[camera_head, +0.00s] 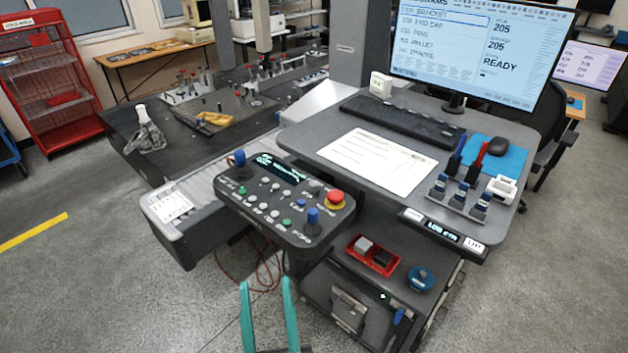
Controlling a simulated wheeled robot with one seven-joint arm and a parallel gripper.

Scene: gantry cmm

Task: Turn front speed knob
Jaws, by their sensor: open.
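A dark control panel (270,222) sits tilted at the front edge of the machine. It bears small round buttons and knobs, a lit display (282,168), a red emergency button (335,198) and two blue-topped sticks, one at the far left (238,158) and one at the near right (312,216). The labels are too small to read, so I cannot tell which control is the front speed knob. My gripper (266,284) has two teal fingers. It is open and empty at the bottom of the picture, nearer than the panel and apparently apart from it.
The grey desk (310,138) to the right holds a paper sheet (377,162), keyboard (403,120), monitor (475,45) and a rack of probes (458,200). Below is a cabinet with a red tray (357,262) and blue round item (420,279). Cables hang under the panel.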

